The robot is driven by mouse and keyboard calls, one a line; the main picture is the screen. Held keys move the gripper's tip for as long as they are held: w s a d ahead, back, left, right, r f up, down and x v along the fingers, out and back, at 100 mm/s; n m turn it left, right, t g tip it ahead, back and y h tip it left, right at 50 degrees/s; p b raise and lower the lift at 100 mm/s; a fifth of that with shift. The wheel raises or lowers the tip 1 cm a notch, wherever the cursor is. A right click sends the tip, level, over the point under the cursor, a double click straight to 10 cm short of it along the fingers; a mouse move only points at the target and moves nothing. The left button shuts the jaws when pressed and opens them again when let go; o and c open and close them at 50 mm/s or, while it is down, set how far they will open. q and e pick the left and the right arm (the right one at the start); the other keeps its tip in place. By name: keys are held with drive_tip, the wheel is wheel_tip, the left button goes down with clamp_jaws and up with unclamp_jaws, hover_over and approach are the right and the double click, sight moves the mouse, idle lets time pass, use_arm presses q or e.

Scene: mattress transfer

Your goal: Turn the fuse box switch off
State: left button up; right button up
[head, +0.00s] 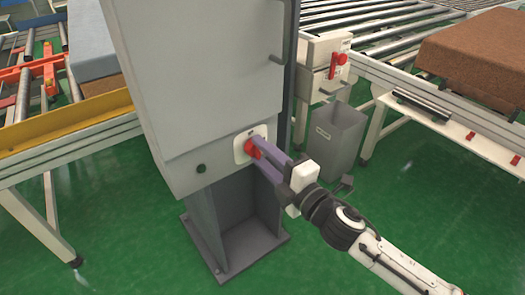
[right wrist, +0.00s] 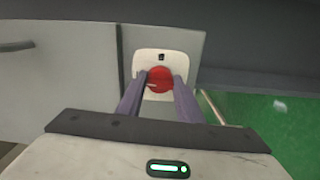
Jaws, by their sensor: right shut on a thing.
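A grey fuse box (head: 205,75) stands on a grey pedestal in the middle of the head view. On its lower front is a white plate with a red switch (head: 253,149). My right gripper (head: 264,154) reaches in from the lower right, its purple fingers at the switch. In the right wrist view the red switch (right wrist: 160,79) lies between the two fingertips (right wrist: 161,84), which are shut on it. The fingers partly hide the switch, and I cannot tell its setting. My left gripper is not in view.
A second red switch (head: 340,60) is on a small box to the right, above a grey bin (head: 336,140). Roller conveyors (head: 390,25) with a brown mattress (head: 480,60) stand at the right. A yellow-edged conveyor (head: 65,120) is at the left. Green floor is clear in front.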

drive_tip(key=shift+n, duration=0.5)
drive_tip(key=o, duration=1)
drive_tip(key=shift+o, duration=0.2)
drive_tip(key=b+v, duration=0.1)
drive_tip(key=v, duration=0.9)
drive_tip(key=shift+s+f, duration=0.1)
